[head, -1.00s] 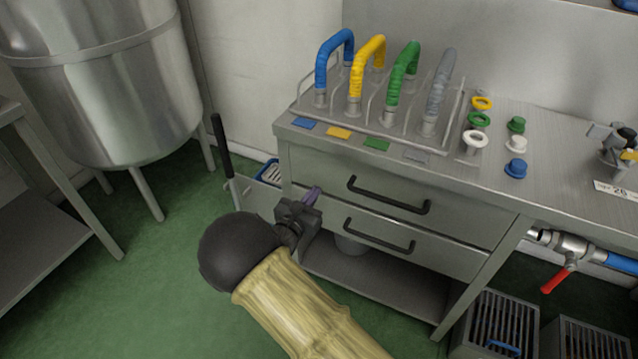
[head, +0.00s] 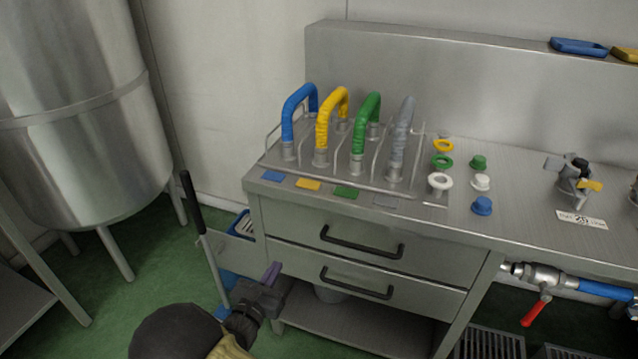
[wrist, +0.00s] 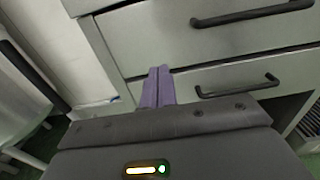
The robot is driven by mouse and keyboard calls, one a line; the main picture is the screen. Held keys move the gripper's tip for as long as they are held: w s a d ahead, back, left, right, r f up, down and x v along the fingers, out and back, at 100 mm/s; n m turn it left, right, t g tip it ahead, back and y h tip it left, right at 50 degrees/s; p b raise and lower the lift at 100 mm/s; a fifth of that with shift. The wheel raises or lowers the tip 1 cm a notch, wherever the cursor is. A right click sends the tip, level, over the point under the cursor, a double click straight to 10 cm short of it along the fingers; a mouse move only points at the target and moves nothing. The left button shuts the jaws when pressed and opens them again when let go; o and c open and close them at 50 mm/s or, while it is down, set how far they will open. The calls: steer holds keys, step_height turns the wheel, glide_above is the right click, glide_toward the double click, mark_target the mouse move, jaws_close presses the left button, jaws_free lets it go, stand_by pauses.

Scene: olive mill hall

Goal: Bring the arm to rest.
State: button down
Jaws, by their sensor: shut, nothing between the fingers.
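My gripper (head: 272,272) is at the lower left of the head view, in front of the left end of the steel bench's drawers. Its purple fingers are together with nothing between them. In the wrist view the shut fingers (wrist: 158,87) point at the drawer fronts, near the left edge of the lower drawer (wrist: 225,75). I cannot tell how wide the gap to the drawers is. My arm comes up from the bottom edge of the head view.
The bench top (head: 530,225) carries a rack of blue, yellow, green and grey hoses (head: 403,140), plus loose rings and caps. A black-handled tool (head: 195,215) stands left of the drawers. A steel tank (head: 85,110) is at left. Green floor (head: 130,295) lies open between.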

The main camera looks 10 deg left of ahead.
steer(key=w+d+m+g+h, duration=0.3)
steer(key=d+m+g+h, duration=0.3)
steer(key=d, duration=0.7)
steer(key=s+d+r+m+g+y, duration=0.1)
steer(key=s+d+m+g, duration=0.45)
steer(key=d+m, duration=0.35)
steer(key=s+d+r+m+g+y, duration=0.15)
steer(key=s+d+m+g, duration=0.25)
steer(key=d+m+g, duration=0.55)
steer(key=s+d+r+m+t+y, duration=0.45)
steer(key=d+m+t+y, duration=0.2)
steer(key=m, duration=0.25)
step_height(320, 180, up, 26)
steer(key=m+p, duration=0.1)
steer(key=p, duration=2.3)
steer(key=shift+w+d+f+g+h, duration=0.2)
steer(key=shift+d+g+h, duration=0.1)
steer(key=shift+g+h, duration=0.1)
steer(key=shift+d, duration=0.1)
